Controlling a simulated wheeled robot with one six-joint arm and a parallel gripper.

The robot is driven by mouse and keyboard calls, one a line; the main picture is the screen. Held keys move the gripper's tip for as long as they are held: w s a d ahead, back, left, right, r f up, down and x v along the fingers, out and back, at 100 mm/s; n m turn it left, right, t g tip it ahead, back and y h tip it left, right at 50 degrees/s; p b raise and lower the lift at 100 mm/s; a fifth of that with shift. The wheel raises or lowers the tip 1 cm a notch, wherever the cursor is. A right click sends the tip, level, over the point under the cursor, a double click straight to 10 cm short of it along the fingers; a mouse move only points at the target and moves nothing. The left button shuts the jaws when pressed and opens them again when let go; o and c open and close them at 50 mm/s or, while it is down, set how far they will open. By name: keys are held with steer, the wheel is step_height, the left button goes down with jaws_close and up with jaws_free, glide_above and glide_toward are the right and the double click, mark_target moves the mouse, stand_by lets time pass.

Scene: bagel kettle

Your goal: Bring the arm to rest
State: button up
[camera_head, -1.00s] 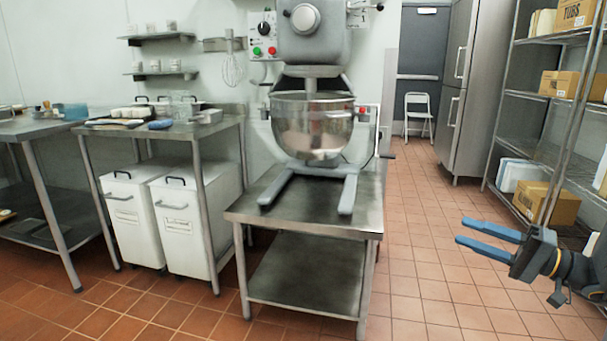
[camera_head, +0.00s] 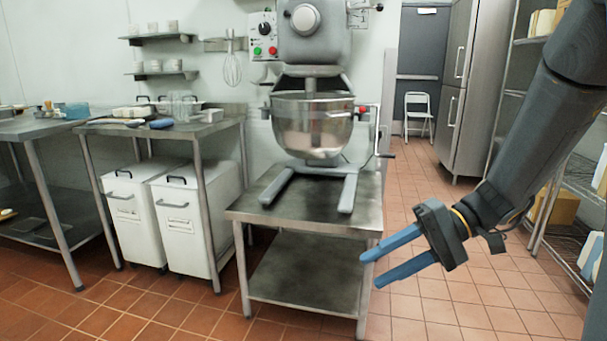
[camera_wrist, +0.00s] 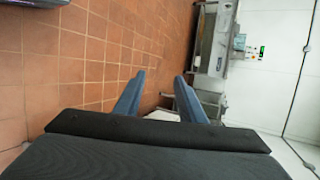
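My gripper (camera_head: 385,264) is at the right in the head view, with its two blue fingers spread apart and pointing left. It is open and empty. It hangs in the air in front of the right front corner of the steel mixer table (camera_head: 310,217), as the head view shows it. My dark arm comes down from the upper right. In the wrist view, both blue fingers (camera_wrist: 158,98) are apart with nothing between them but floor and part of the steel furniture behind.
A large mixer with a steel bowl (camera_head: 312,128) stands on the mixer table. White bins (camera_head: 185,215) sit under a steel counter (camera_head: 160,128) at left. A wire shelf (camera_head: 575,178) with boxes is at right. A white chair (camera_head: 418,115) stands behind. The tiled aisle floor is clear.

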steer(key=s+a+n+t+h, duration=0.1)
steer(key=s+a+n+h, duration=0.4)
steer(key=s+h, duration=0.85)
steer(key=s+d+r+m+y+p, duration=0.1)
steer(key=d+r+m+p, duration=0.3)
steer(key=d+r+p, duration=0.5)
steer(key=shift+s+d+r+p, duration=0.15)
steer(key=shift+r+p, duration=0.8)
steer(key=shift+p, duration=4.6)
